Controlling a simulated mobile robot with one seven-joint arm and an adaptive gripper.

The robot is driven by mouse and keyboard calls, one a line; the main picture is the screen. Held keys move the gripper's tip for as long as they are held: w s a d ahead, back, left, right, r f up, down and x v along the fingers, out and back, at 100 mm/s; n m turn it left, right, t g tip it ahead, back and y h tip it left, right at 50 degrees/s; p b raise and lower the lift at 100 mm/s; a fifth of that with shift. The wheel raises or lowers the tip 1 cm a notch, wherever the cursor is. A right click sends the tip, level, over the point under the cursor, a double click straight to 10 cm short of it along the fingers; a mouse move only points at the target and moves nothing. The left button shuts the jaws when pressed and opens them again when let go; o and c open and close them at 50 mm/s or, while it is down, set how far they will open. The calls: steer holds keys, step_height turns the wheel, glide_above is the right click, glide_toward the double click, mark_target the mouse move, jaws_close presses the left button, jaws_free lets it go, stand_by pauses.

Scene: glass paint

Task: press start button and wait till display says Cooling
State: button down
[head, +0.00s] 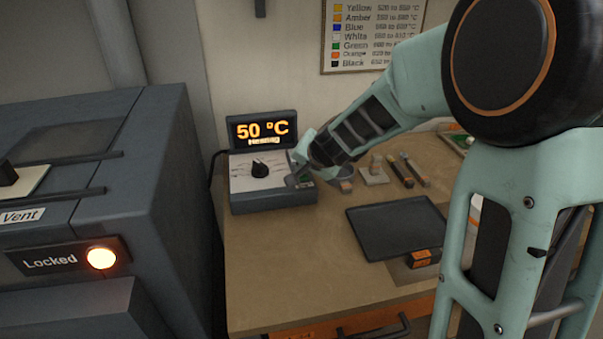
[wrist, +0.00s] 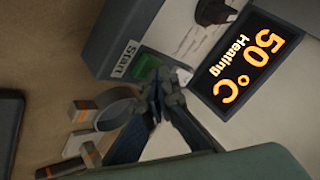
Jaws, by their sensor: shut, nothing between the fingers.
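The control box (head: 272,198) stands at the back left of the wooden table. Its display (head: 263,129) reads "50 °C" and "Heating" in orange, and the display also shows in the wrist view (wrist: 257,57). The green start button (wrist: 125,70) sits on the box beside a "Start" label (wrist: 126,58). My gripper (head: 297,179) is at the right end of the box. In the wrist view the shut fingertips (wrist: 155,82) are right by the button and hide part of it. I cannot tell whether they touch it. A black knob (head: 259,169) is left of the gripper.
A grey kiln-like unit (head: 110,190) stands at left with a lit "Locked" lamp (head: 101,258). A dark tray (head: 396,227) lies right of the box, with an orange-labelled block (head: 421,258) in front. A small round dish (head: 345,184) and several small items lie behind the tray.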

mark_target(303, 176)
steer(key=shift+r+p, duration=0.5)
steer(key=shift+r, duration=0.2)
step_height(303, 176, up, 5)
steer(key=p, duration=0.5)
stand_by(0.4)
steer(key=shift+r, duration=0.1)
